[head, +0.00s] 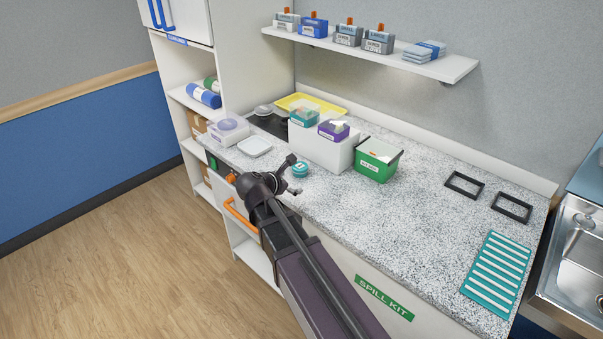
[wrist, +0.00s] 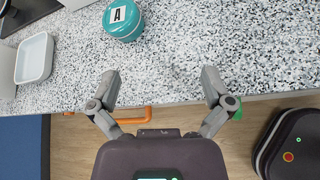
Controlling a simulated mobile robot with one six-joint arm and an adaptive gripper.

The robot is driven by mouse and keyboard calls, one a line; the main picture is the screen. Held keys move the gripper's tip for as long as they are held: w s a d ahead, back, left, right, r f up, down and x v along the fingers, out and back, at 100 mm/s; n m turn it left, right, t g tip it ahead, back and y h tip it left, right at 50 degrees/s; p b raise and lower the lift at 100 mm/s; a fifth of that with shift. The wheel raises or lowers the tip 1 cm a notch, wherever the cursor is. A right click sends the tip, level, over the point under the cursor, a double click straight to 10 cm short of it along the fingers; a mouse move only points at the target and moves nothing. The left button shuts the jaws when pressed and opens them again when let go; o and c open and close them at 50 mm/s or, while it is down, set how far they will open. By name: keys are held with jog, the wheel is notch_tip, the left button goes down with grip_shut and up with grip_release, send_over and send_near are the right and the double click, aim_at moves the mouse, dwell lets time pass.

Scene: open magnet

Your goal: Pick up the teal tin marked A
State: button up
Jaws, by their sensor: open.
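The teal tin (head: 300,169) is a small round tin standing on the speckled counter, just beyond my gripper in the head view. In the wrist view the teal tin (wrist: 123,19) is at the top, left of centre, with a white label marked A on its lid. My gripper (head: 290,178) is near the counter's front edge in the head view, to the left of and just in front of the tin. In the wrist view my gripper (wrist: 161,80) has its two fingers spread wide with nothing between them. The tin lies ahead of the fingers, apart from them.
A white tray (head: 254,146) lies left of the tin; a white box (head: 337,152) and a green bin (head: 372,169) stand behind and right. An orange handle (head: 240,217) sits below the counter edge.

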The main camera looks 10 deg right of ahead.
jog(key=a+n, duration=0.1)
jog(key=w+a+r+n+t, duration=0.1)
jog(key=n, duration=0.1)
jog(key=w+a+n+t, duration=0.1)
jog(key=shift+w+a+r+n+h+b, duration=0.15)
jog(key=shift+w+r+n+h+b, duration=0.15)
jog(key=shift+r+h, duration=0.1)
jog(key=shift+f, duration=0.1)
jog(key=b, duration=0.3)
send_near(299, 166)
jog(key=x, duration=0.4)
jog(key=shift+f, duration=0.1)
jog(key=shift+w+d+f, duration=0.15)
jog(key=shift+w+d, duration=0.25)
jog(key=shift+d, duration=0.1)
